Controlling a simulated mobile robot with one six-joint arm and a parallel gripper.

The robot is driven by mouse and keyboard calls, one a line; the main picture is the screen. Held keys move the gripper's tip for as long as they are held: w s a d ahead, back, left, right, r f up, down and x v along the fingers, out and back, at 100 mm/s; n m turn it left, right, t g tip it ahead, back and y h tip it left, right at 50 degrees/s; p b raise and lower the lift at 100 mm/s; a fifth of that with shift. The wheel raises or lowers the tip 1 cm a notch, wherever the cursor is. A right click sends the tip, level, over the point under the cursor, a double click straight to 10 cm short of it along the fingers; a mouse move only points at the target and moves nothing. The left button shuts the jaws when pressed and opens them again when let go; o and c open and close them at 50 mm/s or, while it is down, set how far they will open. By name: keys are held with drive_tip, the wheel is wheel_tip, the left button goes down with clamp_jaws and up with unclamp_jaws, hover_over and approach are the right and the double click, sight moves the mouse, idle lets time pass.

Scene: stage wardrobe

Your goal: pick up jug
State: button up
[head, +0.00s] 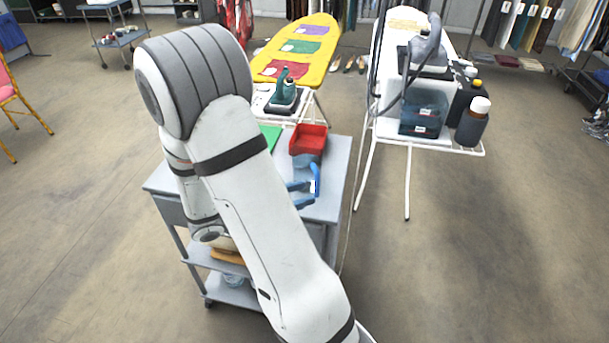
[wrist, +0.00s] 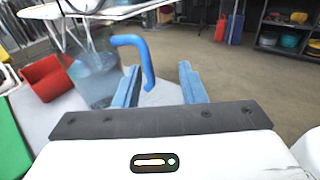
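The jug (wrist: 96,78) is clear with a bluish tint and has a blue handle (wrist: 140,50). It stands on the grey cart top (wrist: 58,113). In the head view the jug (head: 305,163) is just in front of a red bin, with its handle (head: 316,180) towards the cart's right side. My gripper (wrist: 160,82) is open, with its two blue fingers apart. The handle's lower end shows between the fingers in the wrist view; I cannot tell whether either finger touches it. In the head view my gripper (head: 301,194) is close beside the handle.
The red bin (head: 309,138) is right behind the jug. A green item (head: 270,136) lies left of it. A yellow ironing board (head: 298,50) and a white one (head: 388,131) with irons and bottles stand behind. Floor to the right is clear.

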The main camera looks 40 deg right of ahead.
sight(310, 174)
drive_tip(key=shift+w+d+f+n+t+h, duration=0.15)
drive_tip(key=shift+w+f+n+t+h, duration=0.4)
drive_tip(key=shift+w+n, duration=0.15)
drive_tip(key=shift+s+d+r, duration=0.1)
drive_tip(key=shift+s+d, duration=0.05)
drive_tip(key=shift+d, duration=1.1)
drive_tip(key=shift+s+d+r, duration=0.1)
drive_tip(key=shift+s+d, duration=0.1)
drive_tip(key=shift+d, duration=1.1)
drive_tip(key=shift+s+d+r, duration=0.1)
drive_tip(key=shift+s+d, duration=0.05)
drive_tip(key=shift+d, duration=1.1)
drive_tip(key=shift+c, duration=0.4)
clamp_jaws()
